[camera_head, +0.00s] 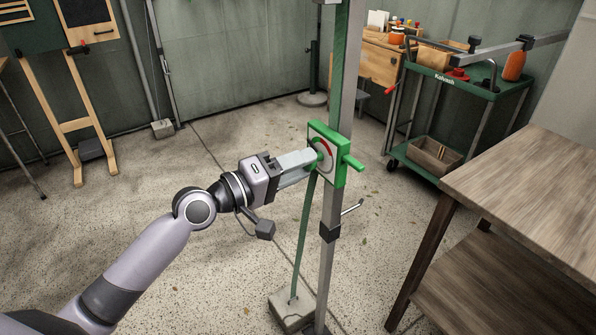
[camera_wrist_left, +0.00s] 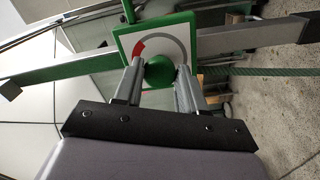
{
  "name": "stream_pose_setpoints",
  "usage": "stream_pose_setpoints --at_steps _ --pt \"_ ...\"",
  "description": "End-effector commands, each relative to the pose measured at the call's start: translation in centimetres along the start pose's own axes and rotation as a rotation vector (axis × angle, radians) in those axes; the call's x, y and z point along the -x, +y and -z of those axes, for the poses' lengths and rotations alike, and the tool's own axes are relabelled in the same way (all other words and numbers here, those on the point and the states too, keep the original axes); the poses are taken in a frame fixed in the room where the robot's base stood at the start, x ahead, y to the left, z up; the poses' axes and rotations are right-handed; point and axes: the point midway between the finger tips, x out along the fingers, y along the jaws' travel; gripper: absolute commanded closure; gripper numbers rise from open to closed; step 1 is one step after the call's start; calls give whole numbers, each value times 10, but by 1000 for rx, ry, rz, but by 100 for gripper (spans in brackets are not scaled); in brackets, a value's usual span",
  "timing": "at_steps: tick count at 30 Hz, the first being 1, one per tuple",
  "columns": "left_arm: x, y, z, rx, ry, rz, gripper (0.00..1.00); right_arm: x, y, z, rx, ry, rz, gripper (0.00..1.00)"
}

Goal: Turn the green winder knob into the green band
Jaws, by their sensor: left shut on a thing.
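The green winder knob (camera_wrist_left: 160,72) is round and sits in front of a white dial plate (camera_wrist_left: 126,46) in a green frame (camera_head: 343,171). In the left wrist view, a red arc (camera_wrist_left: 139,48) lies on the dial's left and a grey arc runs over the top and right. I cannot make out a green band; the knob and fingers cover the lower dial. My left gripper (camera_head: 319,156) is shut on the knob, one finger on each side. My right gripper is not in view.
The winder is fixed to a grey upright post (camera_head: 330,205) with a green strap (camera_head: 304,235) running down to a block (camera_head: 286,313). A wooden table (camera_head: 530,190) stands at right. A green cart (camera_head: 483,85) is behind.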

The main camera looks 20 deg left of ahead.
Motion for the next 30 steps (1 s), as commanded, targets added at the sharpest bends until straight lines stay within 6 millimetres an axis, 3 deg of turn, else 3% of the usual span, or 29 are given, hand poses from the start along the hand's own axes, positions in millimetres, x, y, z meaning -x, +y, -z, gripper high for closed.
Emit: stream_pose_setpoints --at_steps 15,30 --pt "0 -4 -1 -469 -4 2 90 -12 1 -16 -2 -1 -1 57" --pt "0 -4 0 -699 -4 2 90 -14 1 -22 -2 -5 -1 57"
